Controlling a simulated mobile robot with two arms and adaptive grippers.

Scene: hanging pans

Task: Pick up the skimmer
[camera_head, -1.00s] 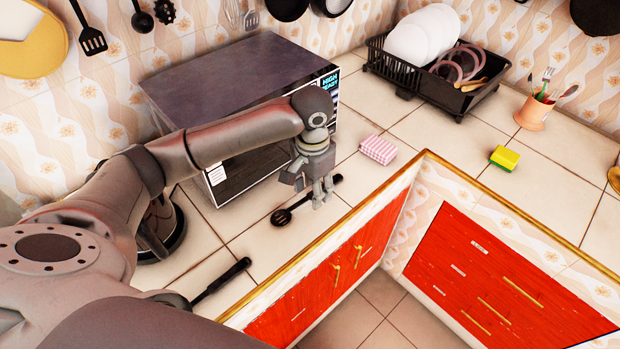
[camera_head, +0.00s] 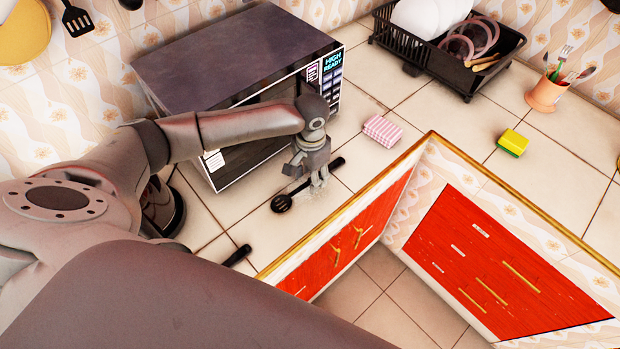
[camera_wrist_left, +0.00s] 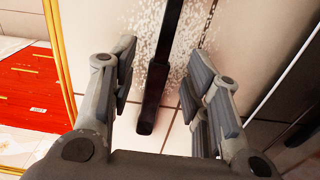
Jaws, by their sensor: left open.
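The black skimmer (camera_head: 282,203) lies flat on the tiled counter in front of the microwave. Its slotted head points left and its handle points up and right. My left gripper (camera_head: 318,183) is just above the handle, pointing down. In the left wrist view the handle (camera_wrist_left: 154,100) runs between the two spread fingers of my left gripper (camera_wrist_left: 158,68), with gaps on both sides. The fingers are open and hold nothing. The skimmer's head is outside the wrist view. My right gripper is not in view.
The microwave (camera_head: 235,75) stands close behind my left gripper. A pink-striped block (camera_head: 382,130) and a yellow-green sponge (camera_head: 513,142) lie to the right. Another black handle (camera_head: 238,256) lies nearer on the left. The counter's front edge (camera_head: 340,212) is close by.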

